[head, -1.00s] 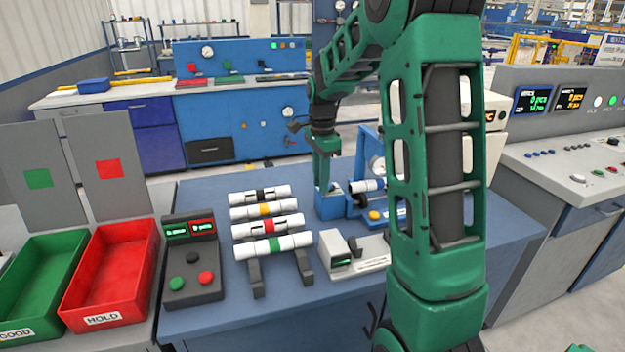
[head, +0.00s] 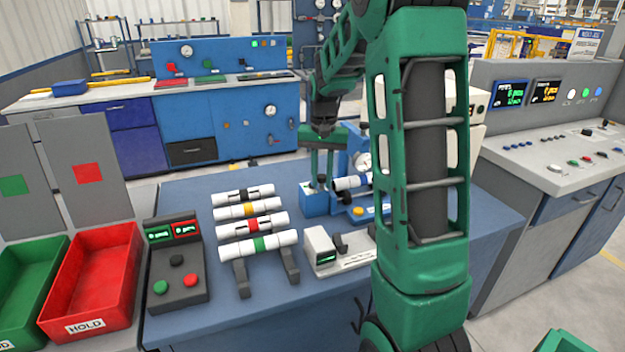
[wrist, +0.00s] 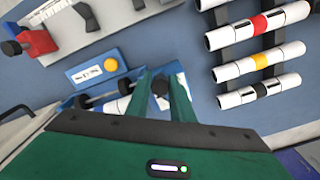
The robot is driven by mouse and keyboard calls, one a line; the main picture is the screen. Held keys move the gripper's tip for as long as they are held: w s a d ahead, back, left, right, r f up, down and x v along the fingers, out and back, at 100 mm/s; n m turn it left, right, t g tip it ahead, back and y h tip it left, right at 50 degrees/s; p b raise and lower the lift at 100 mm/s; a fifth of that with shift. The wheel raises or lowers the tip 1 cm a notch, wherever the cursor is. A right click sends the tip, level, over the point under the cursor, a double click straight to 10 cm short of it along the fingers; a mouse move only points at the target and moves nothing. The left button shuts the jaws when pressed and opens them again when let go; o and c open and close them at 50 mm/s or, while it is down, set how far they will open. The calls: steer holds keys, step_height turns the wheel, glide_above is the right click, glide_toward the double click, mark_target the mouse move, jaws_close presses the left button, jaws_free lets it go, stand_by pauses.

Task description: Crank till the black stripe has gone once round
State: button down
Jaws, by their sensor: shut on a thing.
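My gripper (head: 322,178) is shut on the black crank knob (wrist: 160,86) at the blue rig (head: 314,203); in the wrist view the knob sits between the green fingers. A white pipe (head: 347,183) lies in the rig, right of the gripper. Its stripe is mostly hidden by my arm in the head view and by the gripper in the wrist view, so I cannot tell how it is turned. A pipe with a black stripe (head: 258,191) lies at the back of the rack, beside pipes with yellow, red and green stripes; it also shows in the wrist view (wrist: 260,89).
A yellow button (head: 358,211) is on the rig's base. A grey-white gauge block (head: 320,247) stands in front. A button box (head: 178,270) and a red HOLD bin (head: 92,275) are at left. My arm covers the table's right part.

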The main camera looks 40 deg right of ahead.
steer(key=d+n, duration=0.1)
steer(key=n, duration=0.1)
steer(key=d+n, duration=0.1)
steer(key=n, duration=0.3)
steer(key=shift+w+d+r, duration=0.1)
steer(key=shift+w+d, duration=0.3)
steer(key=shift+w+d+n, duration=0.35)
steer(key=shift+d+n, duration=0.1)
steer(key=shift+n, duration=0.9)
steer(key=shift+w+d+n, duration=0.3)
steer(key=shift+d+n, duration=0.1)
steer(key=shift+n, duration=0.9)
steer(key=shift+w+d+n, duration=0.35)
steer(key=shift+d+n, duration=0.1)
steer(key=shift+n, duration=0.9)
steer(key=c, duration=1.5)
jaws_free()
steer(key=shift+c, duration=0.2)
